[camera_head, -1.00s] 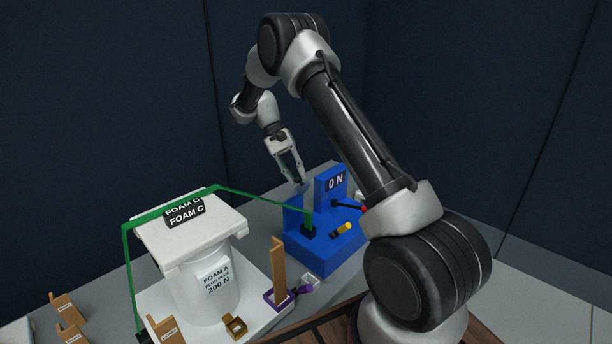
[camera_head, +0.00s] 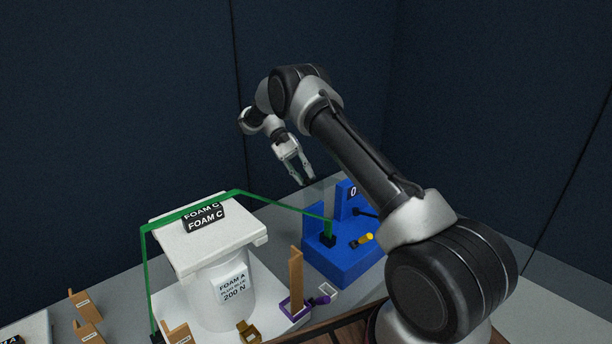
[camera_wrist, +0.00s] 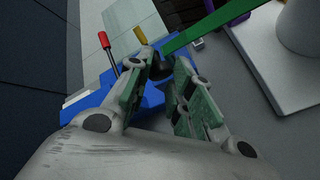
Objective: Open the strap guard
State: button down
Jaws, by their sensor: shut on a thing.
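The blue strap station (camera_head: 345,262) stands on the grey bench, with an upright blue plate (camera_head: 314,220) at its left. The green strap (camera_head: 280,204) runs from it over the white lid to the left. My gripper (camera_head: 309,182) is above and behind the blue plate, pointing down. In the wrist view my gripper (camera_wrist: 160,76) has its green-padded fingers close together around a small dark piece (camera_wrist: 155,67), largely hidden by them. I cannot tell for sure which part is the strap guard, or whether the dark piece belongs to it.
A white tank (camera_head: 222,290) under a white lid (camera_head: 168,232) stands left of the station. A brown post (camera_head: 296,275) on a purple base stands between them. A yellow-tipped handle (camera_head: 364,240) lies on the station. A red-tipped lever (camera_wrist: 104,40) shows in the wrist view.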

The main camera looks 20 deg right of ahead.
jog(key=shift+s+a+f, duration=0.15)
jog(key=shift+s+f, duration=0.05)
jog(key=shift+f, duration=0.75)
jog(key=c, duration=1.2)
grip_release()
jog(key=shift+w+f, duration=0.1)
jog(key=shift+w+r, duration=0.1)
jog(key=shift+r, duration=0.15)
